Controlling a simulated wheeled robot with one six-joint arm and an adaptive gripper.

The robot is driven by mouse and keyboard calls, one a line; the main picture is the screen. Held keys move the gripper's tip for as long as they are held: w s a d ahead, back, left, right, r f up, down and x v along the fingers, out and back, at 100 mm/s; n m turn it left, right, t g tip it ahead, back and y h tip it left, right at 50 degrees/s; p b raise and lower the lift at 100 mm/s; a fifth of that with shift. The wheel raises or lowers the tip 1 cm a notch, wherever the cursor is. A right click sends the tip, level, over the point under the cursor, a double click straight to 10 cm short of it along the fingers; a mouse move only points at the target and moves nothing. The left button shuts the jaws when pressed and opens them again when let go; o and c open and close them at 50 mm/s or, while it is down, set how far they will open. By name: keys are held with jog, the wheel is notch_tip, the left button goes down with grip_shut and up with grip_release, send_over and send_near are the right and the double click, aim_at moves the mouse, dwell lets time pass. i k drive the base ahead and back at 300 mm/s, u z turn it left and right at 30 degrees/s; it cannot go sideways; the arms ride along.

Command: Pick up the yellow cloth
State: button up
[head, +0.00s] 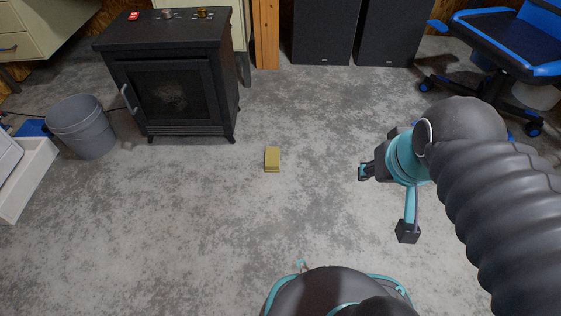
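The yellow cloth (272,157) is a small, block-like, folded shape lying on the grey concrete floor near the middle of the head view. My gripper (384,202) is to the right of the cloth and nearer to me, with a clear gap between them. Its two teal fingers with dark tips are spread wide apart, and nothing shows between them. My arm comes in from the right edge and hides part of the gripper's back.
A black stove (175,95) stands at the back left, with small items on top. A grey bucket (82,127) and a white tray (30,180) are at the left. Dark speakers (323,30) and a blue chair (510,40) are behind. The floor around the cloth is clear.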

aim_at(272, 153)
jog(key=z, duration=0.85)
jog(key=k, duration=1.15)
jog(key=z, duration=0.9)
jog(key=i, duration=0.75)
jog(key=u, duration=0.75)
jog(key=i, duration=1.15)
jog(key=u, duration=1.65)
jog(key=i, duration=0.55)
jog(key=u, duration=0.6)
